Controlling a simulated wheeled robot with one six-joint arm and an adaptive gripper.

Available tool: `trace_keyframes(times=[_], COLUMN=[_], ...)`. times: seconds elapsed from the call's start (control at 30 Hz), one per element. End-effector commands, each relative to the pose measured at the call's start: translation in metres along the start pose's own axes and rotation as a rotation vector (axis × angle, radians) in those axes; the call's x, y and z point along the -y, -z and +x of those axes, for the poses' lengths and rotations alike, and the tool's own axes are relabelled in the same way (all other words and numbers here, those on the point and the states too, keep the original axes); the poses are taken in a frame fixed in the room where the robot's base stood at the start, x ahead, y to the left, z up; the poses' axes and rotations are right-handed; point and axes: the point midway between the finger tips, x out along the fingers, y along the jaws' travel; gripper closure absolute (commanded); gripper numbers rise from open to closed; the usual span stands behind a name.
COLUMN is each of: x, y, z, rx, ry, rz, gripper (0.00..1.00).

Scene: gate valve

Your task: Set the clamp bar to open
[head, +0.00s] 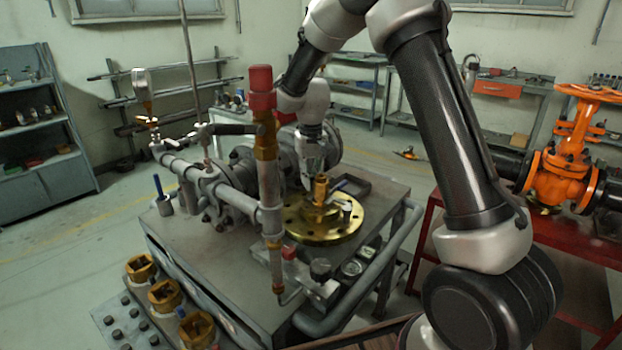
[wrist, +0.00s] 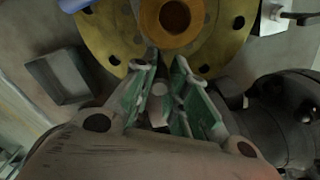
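I cannot tell for sure which part is the clamp bar. A brass flange (head: 323,224) with an upright brass fitting (head: 320,189) stands on the grey bench. A short grey bar (head: 334,197) lies beside the fitting. My gripper (head: 310,182) points down just behind and left of the fitting. In the wrist view the flange (wrist: 115,28) and the fitting's round opening (wrist: 174,16) lie beyond my fingertips (wrist: 167,58). The green-padded fingers stand apart. A small grey round end (wrist: 160,89) shows between them; whether they touch it is unclear.
A grey pipe assembly (head: 225,195) with a red-topped upright pipe (head: 262,92) stands left of the flange. Brass blocks (head: 165,295) sit at the front left. An orange valve (head: 566,170) stands on the red table at right.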

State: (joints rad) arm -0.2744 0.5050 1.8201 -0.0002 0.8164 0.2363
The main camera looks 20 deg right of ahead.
Motion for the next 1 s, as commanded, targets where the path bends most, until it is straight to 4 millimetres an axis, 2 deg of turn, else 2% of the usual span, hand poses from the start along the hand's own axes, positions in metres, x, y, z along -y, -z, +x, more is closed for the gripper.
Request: trace_keyframes(times=[0.33, 0.53, 0.77, 1.0], x=[-0.001, -0.009, -0.032, -0.064], y=[0.001, 0.004, 0.010, 0.012], z=[0.000, 0.000, -0.001, -0.001], rx=[0.000, 0.000, 0.000, 0.000], ry=[0.000, 0.000, 0.000, 0.000], rz=[0.008, 0.069, 0.227, 0.452], gripper=[1.00, 1.00, 1.00, 1.00])
